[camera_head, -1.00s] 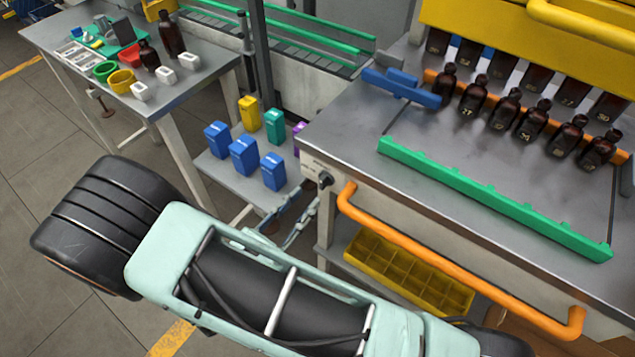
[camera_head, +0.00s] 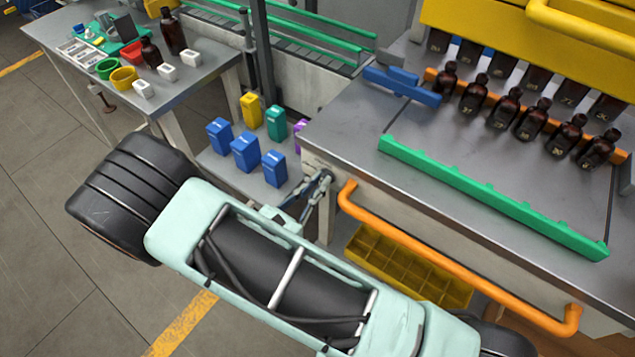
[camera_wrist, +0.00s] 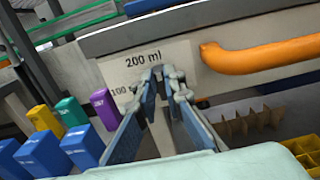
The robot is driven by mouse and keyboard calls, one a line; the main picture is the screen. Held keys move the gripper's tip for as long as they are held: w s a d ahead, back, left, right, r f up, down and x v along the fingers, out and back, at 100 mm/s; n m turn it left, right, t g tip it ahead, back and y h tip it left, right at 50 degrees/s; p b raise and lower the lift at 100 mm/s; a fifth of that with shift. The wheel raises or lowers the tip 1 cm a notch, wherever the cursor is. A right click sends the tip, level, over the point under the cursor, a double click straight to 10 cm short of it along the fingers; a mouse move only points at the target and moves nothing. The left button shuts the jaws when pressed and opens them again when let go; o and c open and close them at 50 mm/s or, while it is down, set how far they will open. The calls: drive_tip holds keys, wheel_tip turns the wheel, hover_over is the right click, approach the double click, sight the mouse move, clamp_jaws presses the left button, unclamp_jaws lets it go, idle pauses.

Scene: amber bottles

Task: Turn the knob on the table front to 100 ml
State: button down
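The table front panel (camera_wrist: 105,71) carries a printed 200 ml mark (camera_wrist: 143,60) and, lower left, a partly covered 100 mark (camera_wrist: 121,91) in the wrist view. My gripper (camera_wrist: 163,74) is in front of this panel, with its fingertips just below the 200 ml mark. In the head view my gripper (camera_head: 323,177) reaches up to the table's front left corner, where it covers the knob. The knob cannot be made out in either current view, so its setting is hidden. A gap shows between the two fingers; contact with the knob cannot be told.
An orange rail (camera_head: 450,262) runs along the table front, right of my gripper. Blue boxes (camera_head: 245,152) and other coloured boxes stand on a low shelf to the left. A yellow divided bin (camera_head: 405,268) sits below the table. Brown bottles (camera_head: 503,107) stand on top.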

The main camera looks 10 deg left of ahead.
idle(0.4)
drive_tip(key=n, duration=0.6)
drive_tip(key=n+p, duration=0.1)
drive_tip(key=n, duration=0.5)
drive_tip(key=a+f+n+p, duration=0.1)
drive_tip(key=n, duration=0.4)
drive_tip(key=shift+w+n, duration=0.15)
drive_tip(key=shift+n, duration=0.25)
idle(0.4)
drive_tip(key=c, duration=2)
unclamp_jaws()
drive_tip(key=v, duration=1.2)
